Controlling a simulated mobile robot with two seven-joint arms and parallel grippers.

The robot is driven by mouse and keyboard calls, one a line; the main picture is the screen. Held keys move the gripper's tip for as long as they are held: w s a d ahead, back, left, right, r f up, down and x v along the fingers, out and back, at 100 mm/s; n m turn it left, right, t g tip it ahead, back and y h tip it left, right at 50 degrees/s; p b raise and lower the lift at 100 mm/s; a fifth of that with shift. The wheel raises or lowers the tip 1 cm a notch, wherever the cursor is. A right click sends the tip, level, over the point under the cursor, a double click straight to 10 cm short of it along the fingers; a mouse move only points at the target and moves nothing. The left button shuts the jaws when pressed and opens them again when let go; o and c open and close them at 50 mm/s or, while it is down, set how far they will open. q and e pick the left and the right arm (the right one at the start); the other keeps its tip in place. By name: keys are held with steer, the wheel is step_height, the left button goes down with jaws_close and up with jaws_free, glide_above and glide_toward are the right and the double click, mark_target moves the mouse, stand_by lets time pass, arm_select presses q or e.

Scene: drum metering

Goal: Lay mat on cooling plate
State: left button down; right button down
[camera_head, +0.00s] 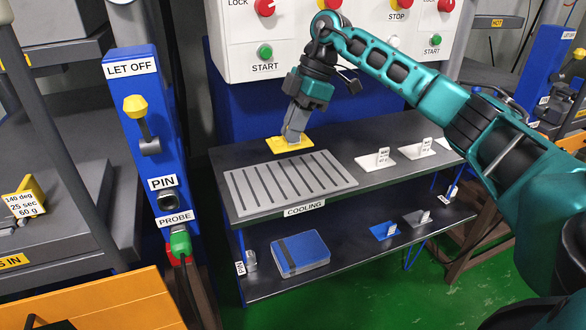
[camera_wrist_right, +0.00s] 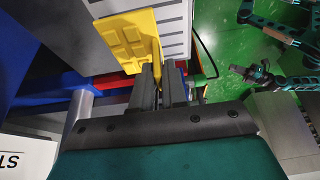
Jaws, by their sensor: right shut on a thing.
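The yellow mat (camera_head: 289,147) is at the back edge of the grey slotted cooling plate (camera_head: 290,183), which lies on the upper shelf behind a COOLING label. My right gripper (camera_head: 294,136) comes down from above and is shut on the mat. In the right wrist view the fingers (camera_wrist_right: 158,88) pinch an upright yellow part of the mat (camera_wrist_right: 127,40), whose flat panelled face spreads to the left. The cooling plate (camera_wrist_right: 176,25) shows beside it. I cannot tell whether the mat touches the plate.
White tagged plates (camera_head: 376,161) lie on the shelf to the right. A blue case (camera_head: 300,253) and small blue and grey pieces are on the lower shelf. A blue LET OFF post (camera_head: 150,110) with a yellow-knobbed lever stands left. The control panel (camera_head: 240,40) rises behind.

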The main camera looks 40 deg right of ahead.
mark_target(293, 147)
step_height(293, 147, down, 4)
steer(key=shift+f, duration=0.2)
step_height(293, 147, down, 4)
steer(key=shift+r+b, duration=0.15)
steer(key=shift+b, duration=0.5)
steer(key=shift+f, duration=0.4)
arm_select(q)
steer(key=shift+w+f, duration=0.15)
steer(key=shift+f, duration=0.45)
arm_select(e)
steer(key=c, duration=1.2)
jaws_free()
steer(key=shift+o, duration=0.2)
